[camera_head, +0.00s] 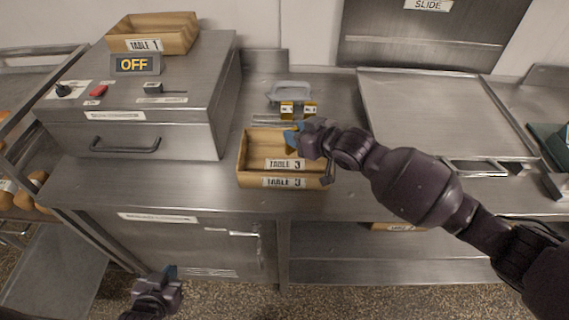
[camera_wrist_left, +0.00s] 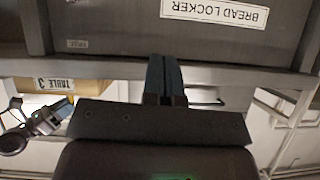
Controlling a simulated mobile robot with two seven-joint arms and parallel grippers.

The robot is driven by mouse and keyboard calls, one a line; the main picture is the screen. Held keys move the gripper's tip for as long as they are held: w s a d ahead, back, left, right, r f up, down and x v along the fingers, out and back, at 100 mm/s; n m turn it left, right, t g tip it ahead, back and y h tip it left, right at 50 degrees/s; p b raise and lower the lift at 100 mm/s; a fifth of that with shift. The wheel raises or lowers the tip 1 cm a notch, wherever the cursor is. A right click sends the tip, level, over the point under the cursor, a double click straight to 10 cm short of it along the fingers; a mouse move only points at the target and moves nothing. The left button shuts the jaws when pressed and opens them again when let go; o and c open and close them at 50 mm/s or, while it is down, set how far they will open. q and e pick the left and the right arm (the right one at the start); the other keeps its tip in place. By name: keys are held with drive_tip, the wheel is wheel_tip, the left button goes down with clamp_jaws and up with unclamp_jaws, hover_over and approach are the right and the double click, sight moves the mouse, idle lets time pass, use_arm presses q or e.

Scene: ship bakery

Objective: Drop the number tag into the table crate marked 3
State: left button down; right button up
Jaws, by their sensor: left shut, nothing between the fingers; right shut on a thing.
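The wooden crate marked TABLE 3 (camera_head: 240,172) stands on the steel counter, with one label on its front and another label showing inside. It also shows in the left wrist view (camera_wrist_left: 92,86). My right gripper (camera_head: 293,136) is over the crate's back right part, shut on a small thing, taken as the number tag. The fingers and wrist hide most of it, so its face cannot be read. My left gripper (camera_head: 171,272) is shut and empty, low in front of the counter. Its closed fingers show in the left wrist view (camera_wrist_left: 166,80).
Another crate marked TABLE 1 (camera_head: 178,42) sits on the steel machine (camera_head: 190,105) at the left. Two small yellow tags (camera_head: 287,109) stand behind the TABLE 3 crate. A large steel tray (camera_head: 435,110) is to the right. A lower shelf holds another crate (camera_head: 399,227).

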wheel_tip(320, 180, down, 2)
drive_tip(key=shift+b, duration=0.8)
drive_tip(key=o, duration=1)
drive_tip(key=shift+d, duration=0.1)
drive_tip(key=v, duration=1)
drive_tip(key=shift+s+d+r, duration=0.2)
drive_tip(key=shift+s, duration=0.05)
